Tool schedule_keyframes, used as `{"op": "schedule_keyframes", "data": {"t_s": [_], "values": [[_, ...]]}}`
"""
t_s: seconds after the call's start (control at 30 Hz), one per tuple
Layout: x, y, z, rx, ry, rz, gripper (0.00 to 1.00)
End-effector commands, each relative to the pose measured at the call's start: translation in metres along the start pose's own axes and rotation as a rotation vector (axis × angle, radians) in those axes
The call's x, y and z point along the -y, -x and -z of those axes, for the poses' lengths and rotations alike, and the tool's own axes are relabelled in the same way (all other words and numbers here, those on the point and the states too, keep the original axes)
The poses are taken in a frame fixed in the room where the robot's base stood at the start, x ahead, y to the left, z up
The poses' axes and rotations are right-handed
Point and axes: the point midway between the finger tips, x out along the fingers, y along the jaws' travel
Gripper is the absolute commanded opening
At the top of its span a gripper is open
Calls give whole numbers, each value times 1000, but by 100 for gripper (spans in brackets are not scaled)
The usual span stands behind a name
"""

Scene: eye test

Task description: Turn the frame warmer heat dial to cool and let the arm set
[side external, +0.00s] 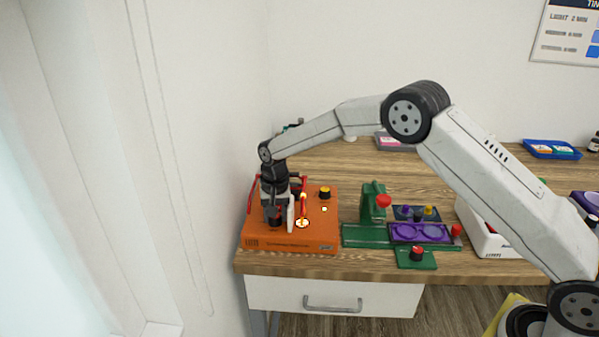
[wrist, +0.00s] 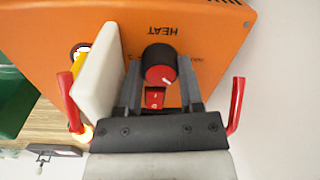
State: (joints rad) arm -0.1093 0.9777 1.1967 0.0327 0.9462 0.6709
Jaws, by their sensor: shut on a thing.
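The frame warmer is an orange box (side external: 320,238) at the left end of the bench; it also fills the top of the wrist view (wrist: 215,45). The heat dial (wrist: 160,63) is a black knob with a red face and a short pale mark, below the upside-down word HEAT. The mark points to the lower right in the wrist view. My gripper (wrist: 160,72) is shut on the dial, one finger on each side. In the side view my gripper (side external: 277,218) points down over the warmer's left part and hides the dial.
A white slab (wrist: 97,75) stands close beside my left finger. Red bars (wrist: 237,105) flank the gripper. A glowing ring (side external: 302,223) and a yellow-topped knob (side external: 325,193) are on the warmer. A green fixture (side external: 370,235) stands to the right.

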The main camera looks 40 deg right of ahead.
Motion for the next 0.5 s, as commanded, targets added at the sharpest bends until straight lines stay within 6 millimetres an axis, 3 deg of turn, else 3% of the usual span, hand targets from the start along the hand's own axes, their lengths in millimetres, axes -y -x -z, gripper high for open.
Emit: {"op": "schedule_keyframes", "data": {"t_s": [0.5], "values": [[1, 1, 1, 14, 477, 2, 0]]}}
